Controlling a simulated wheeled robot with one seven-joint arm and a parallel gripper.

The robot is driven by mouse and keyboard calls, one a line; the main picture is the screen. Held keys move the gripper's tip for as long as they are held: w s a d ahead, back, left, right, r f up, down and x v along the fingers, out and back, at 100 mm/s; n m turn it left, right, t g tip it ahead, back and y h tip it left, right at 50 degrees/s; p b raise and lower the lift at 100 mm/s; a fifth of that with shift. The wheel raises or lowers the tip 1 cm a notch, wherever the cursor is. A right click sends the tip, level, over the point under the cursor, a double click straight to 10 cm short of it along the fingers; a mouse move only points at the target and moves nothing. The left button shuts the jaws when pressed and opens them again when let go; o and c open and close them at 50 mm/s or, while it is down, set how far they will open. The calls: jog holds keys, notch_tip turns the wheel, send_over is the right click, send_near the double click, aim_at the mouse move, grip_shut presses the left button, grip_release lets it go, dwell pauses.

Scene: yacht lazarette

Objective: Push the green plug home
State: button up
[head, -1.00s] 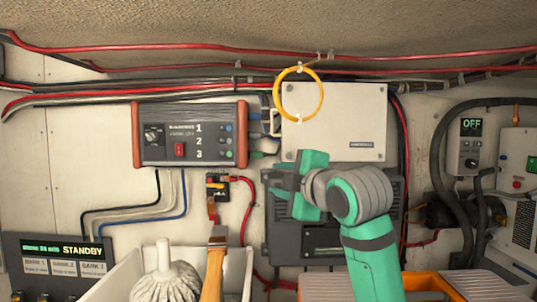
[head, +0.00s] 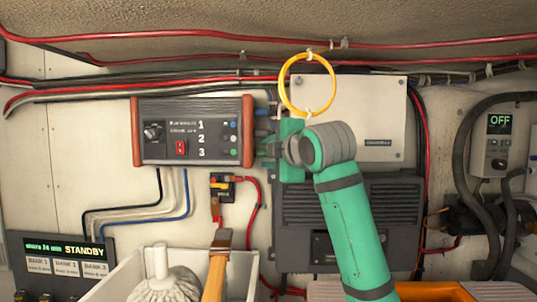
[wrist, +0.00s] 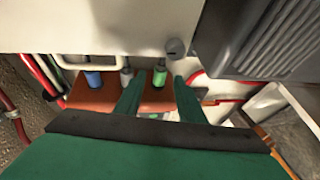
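The green plug (wrist: 159,77) shows in the wrist view at the end panel of the battery unit, beside a grey plug (wrist: 127,77) and a blue plug (wrist: 93,78). My gripper (wrist: 158,92) is open, one finger on each side of the green plug, with a visible gap to the right finger. In the head view my gripper (head: 268,148) is at the right side of the unit (head: 170,133), level with row 3, and hides the green plug. How deep the green plug sits cannot be told.
A white cabinet (head: 375,120) with a yellow cable loop (head: 331,88) stands close to the right of my gripper. A dark vented box (head: 395,200) is below it. A white bin (head: 130,275) with a mop head and a wooden handle is at the lower left.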

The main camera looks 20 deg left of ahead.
jog(key=shift+w+a, duration=0.3)
jog(key=shift+a, duration=0.05)
jog(key=shift+w+f, duration=0.1)
jog(key=shift+w, duration=0.15)
grip_shut()
jog(key=shift+s+a, duration=0.15)
jog(key=shift+a, duration=0.35)
grip_release()
